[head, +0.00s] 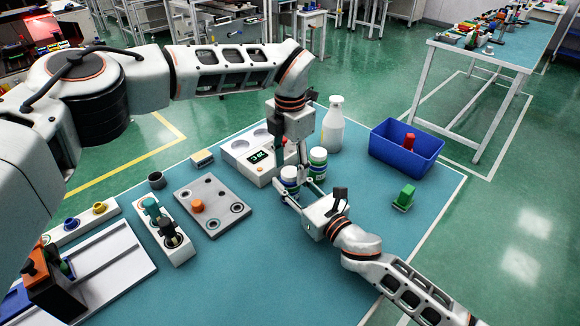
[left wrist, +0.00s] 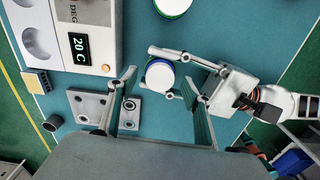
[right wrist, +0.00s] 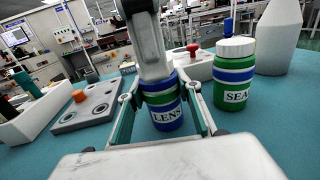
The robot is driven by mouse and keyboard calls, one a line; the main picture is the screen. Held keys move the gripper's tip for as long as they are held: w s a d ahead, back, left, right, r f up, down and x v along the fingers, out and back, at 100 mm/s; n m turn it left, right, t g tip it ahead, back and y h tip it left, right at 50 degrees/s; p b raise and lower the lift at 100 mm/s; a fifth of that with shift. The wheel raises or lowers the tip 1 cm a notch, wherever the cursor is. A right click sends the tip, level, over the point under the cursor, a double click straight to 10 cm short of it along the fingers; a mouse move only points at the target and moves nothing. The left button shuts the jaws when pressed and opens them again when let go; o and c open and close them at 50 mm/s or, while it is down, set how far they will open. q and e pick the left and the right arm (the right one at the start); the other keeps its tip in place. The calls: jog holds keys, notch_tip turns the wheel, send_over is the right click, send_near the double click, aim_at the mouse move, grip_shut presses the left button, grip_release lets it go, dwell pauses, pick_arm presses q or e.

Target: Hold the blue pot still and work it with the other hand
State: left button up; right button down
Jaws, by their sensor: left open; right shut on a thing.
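The blue pot, with blue and green bands and a "LENS" label, stands upright on the table in the right wrist view (right wrist: 166,115). Its white lid (left wrist: 160,75) shows from above in the left wrist view. My right gripper (right wrist: 160,90) is shut on the blue pot from the side. My left gripper (left wrist: 158,80) points down over the pot, open, with its fingers apart on either side of the lid; in the right wrist view it hides the lid. I cannot tell whether its fingers touch the lid. A green pot labelled "SEA…" (right wrist: 235,85) stands upright beside it.
A white bottle (head: 333,128) stands behind the pots. A white device with a display (head: 240,149) is at their left. A grey plate with an orange knob (head: 225,192) lies nearer. A blue bin (head: 430,170) and a green block (head: 404,197) are at the right.

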pick_arm(q)
notch_tip(320, 180, up, 12)
jog(key=shift+f, duration=0.25)
pick_arm(e)
jog(key=c, duration=1.3)
grip_release()
jog(key=shift+s+d, duration=0.1)
jog(key=v, duration=1.1)
jog(key=shift+s+d, duration=0.2)
jog(key=shift+s, duration=0.15)
